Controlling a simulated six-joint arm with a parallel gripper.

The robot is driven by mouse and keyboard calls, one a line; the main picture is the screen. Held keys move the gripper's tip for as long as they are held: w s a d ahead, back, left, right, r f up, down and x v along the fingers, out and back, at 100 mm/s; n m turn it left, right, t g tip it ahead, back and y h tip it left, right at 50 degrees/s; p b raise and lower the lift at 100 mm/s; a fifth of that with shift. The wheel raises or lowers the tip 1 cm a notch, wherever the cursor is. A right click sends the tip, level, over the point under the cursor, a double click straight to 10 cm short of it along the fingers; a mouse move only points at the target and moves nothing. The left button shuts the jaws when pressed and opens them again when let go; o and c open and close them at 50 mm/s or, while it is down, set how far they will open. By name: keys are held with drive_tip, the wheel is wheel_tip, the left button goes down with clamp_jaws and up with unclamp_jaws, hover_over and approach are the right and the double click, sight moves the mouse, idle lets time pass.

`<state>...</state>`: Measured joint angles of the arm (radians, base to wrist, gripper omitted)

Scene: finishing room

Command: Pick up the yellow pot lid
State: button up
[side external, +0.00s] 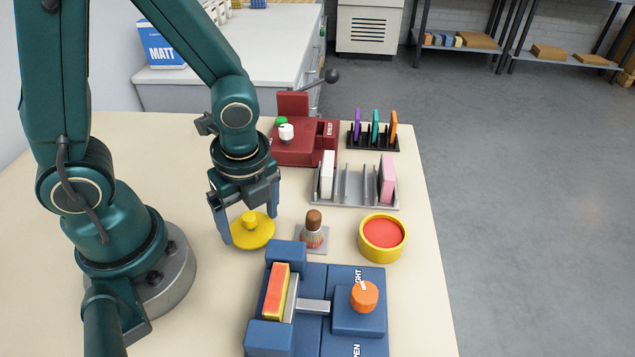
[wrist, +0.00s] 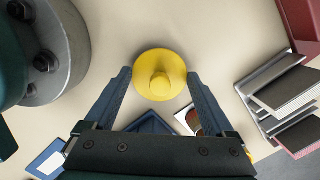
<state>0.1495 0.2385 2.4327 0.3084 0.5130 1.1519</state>
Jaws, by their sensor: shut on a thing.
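The yellow pot lid (side external: 258,236) is a round disc with a knob on top, left of the brush in the side view. In the wrist view the lid (wrist: 159,92) is centred between the fingers, knob facing the camera. My gripper (side external: 250,228) is shut on the lid, one finger at each side of its rim; the gripper also shows in the wrist view (wrist: 159,75). I cannot tell whether the lid touches the table. A yellow pot (side external: 382,255) with red contents stands open to the right.
A brush on a grey plate (side external: 325,248) stands close to the lid's right. A blue vise-like fixture (side external: 318,276) holding a sponge-like block is in front. A grey rack (side external: 353,187), a black rack (side external: 373,146) and a red device (side external: 295,152) stand behind. The table's left back is clear.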

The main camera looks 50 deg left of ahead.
sight(248, 214)
drive_tip(key=shift+w+r, duration=0.1)
drive_tip(key=shift+r, duration=0.55)
wheel_tip(248, 214, up, 2)
drive_tip(key=shift+r, duration=0.15)
drive_tip(key=s+a+r, duration=0.4)
drive_tip(key=a+r, duration=0.3)
drive_tip(key=a, duration=0.4)
drive_tip(key=w+d+r+m, duration=0.3)
drive_tip(key=w, duration=0.5)
drive_tip(key=w+d+r+m, duration=0.2)
drive_tip(key=w, duration=0.6)
drive_tip(key=w+d+f+m+t+h, duration=0.1)
drive_tip(key=d+f+m, duration=0.25)
drive_tip(key=d, duration=0.65)
drive_tip(key=w+d+f+m+t, duration=0.1)
drive_tip(key=d+f+m, duration=0.25)
drive_tip(key=d, duration=0.75)
drive_tip(key=shift+w+a+f, duration=0.1)
drive_tip(key=shift+a+f, duration=0.05)
drive_tip(key=shift+f, duration=1.1)
drive_tip(key=shift+w+a+f, duration=0.1)
drive_tip(key=shift+f, duration=1.1)
